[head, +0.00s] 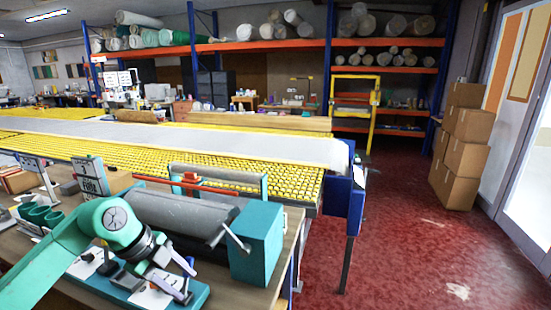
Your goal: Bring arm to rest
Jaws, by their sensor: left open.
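My left arm is teal and comes in from the lower left in the head view. Its left gripper (184,281) is open over the front of the workbench (228,286), with nothing seen between its fingers. It is close to a teal base strip and white pieces on the bench, and I cannot tell whether it touches them. Beside it is a grey roller (180,212) with a teal end block (257,243). My arm hides part of the bench. My right gripper is not in view.
A long table of yellow rollers (250,167) carries a pale strip behind the bench. Stacked boxes (462,150) stand at right. The red floor (420,240) between is clear.

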